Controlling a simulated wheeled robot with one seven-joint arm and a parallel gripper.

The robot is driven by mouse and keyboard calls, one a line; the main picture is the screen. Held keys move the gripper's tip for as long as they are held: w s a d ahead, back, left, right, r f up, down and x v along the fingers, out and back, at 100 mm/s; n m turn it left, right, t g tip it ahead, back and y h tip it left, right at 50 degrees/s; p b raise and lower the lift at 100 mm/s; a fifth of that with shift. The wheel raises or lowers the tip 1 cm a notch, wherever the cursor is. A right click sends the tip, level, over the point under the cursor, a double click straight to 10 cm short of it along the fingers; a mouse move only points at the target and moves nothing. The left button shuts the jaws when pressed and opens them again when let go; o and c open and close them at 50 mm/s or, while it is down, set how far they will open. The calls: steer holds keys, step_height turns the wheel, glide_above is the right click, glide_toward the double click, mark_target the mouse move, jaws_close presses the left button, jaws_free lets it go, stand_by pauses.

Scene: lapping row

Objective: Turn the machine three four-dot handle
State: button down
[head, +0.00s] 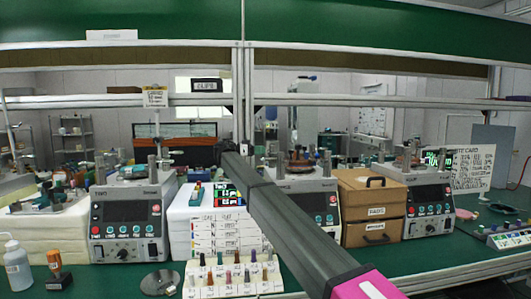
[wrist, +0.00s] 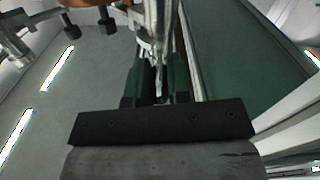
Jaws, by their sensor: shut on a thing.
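My arm crosses the head view from lower right, and my gripper (head: 228,150) is at its far end, at the left edge of the middle machine (head: 318,208). In the wrist view my gripper (wrist: 160,92) is shut on a slim metal part (wrist: 158,72) that runs up between the fingers. I cannot tell whether this is the four-dot handle; no dots are readable. The arm hides the middle machine's left side and its name. A left machine (head: 128,225), which reads TWO, and a right machine (head: 430,207) also show.
Brown boxes (head: 373,207) stand between the middle and right machines. A rack of coloured pegs (head: 235,280) and a dark disc (head: 160,281) lie in front. A squeeze bottle (head: 16,265) stands at far left. Shelf rails and an upright (head: 240,100) cross behind my gripper.

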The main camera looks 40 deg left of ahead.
stand_by(0.3)
steer(key=c, duration=1.1)
jaws_free()
steer(key=shift+a, duration=0.1)
steer(key=v, duration=1)
steer(key=shift+s+a, duration=0.2)
steer(key=shift+s, duration=0.05)
steer(key=shift+s, duration=0.1)
